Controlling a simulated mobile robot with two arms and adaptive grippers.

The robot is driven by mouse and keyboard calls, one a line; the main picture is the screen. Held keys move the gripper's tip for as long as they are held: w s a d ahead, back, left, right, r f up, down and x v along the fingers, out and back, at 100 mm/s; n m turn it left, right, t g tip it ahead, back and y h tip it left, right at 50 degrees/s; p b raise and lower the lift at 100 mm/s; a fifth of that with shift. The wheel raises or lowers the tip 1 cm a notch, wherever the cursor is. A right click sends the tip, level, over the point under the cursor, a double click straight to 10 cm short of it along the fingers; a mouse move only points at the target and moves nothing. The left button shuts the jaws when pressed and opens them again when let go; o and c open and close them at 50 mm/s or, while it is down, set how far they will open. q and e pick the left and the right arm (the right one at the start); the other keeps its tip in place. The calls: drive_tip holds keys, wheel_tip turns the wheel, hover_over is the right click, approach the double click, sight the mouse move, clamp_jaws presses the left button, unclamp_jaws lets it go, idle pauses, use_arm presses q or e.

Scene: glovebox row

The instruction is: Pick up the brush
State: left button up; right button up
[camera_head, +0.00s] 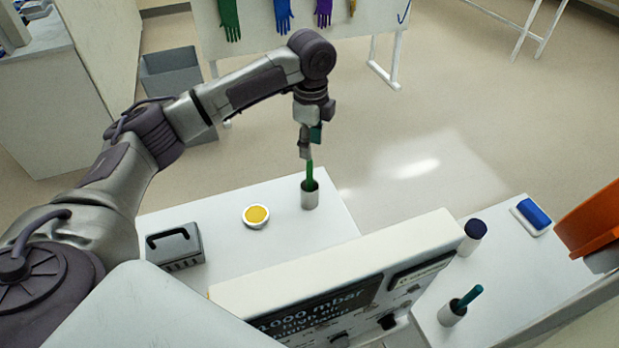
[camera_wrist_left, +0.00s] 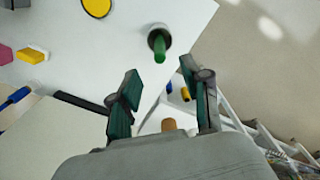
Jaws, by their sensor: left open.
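A green-handled brush (camera_head: 310,172) stands upright in a grey cup (camera_head: 310,197) near the far edge of the white table; its bristles are not seen. In the left wrist view the green handle (camera_wrist_left: 158,46) rises from the cup, seen nearly end-on. My left gripper (camera_head: 306,150) hangs just above the handle. In the left wrist view its two fingers (camera_wrist_left: 160,72) are spread and empty, with the handle beyond the tips, roughly centred between them. My right gripper is not in view. A second cup (camera_head: 452,314) with a teal handle (camera_head: 468,297) stands at the right.
A white dish with yellow contents (camera_head: 256,215) and a dark-handled grey box (camera_head: 175,246) stand left of the cup. A pressure panel (camera_head: 340,280) rises in front. A dark-topped jar (camera_head: 474,236) and blue block (camera_head: 535,212) are on the right. Floor lies beyond the table edge.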

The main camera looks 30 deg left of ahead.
sight(309, 162)
use_arm(q)
drive_tip(key=shift+w+a+f, duration=0.1)
drive_tip(key=shift+f, duration=0.6)
drive_tip(key=shift+f+p, duration=0.35)
drive_tip(key=shift+p, duration=0.05)
wheel_tip(309, 162, down, 4)
drive_tip(key=shift+a+r+p, duration=0.1)
drive_tip(key=shift+r+p, duration=0.15)
drive_tip(key=shift+p, duration=0.45)
drive_tip(key=shift+f, duration=0.45)
clamp_jaws()
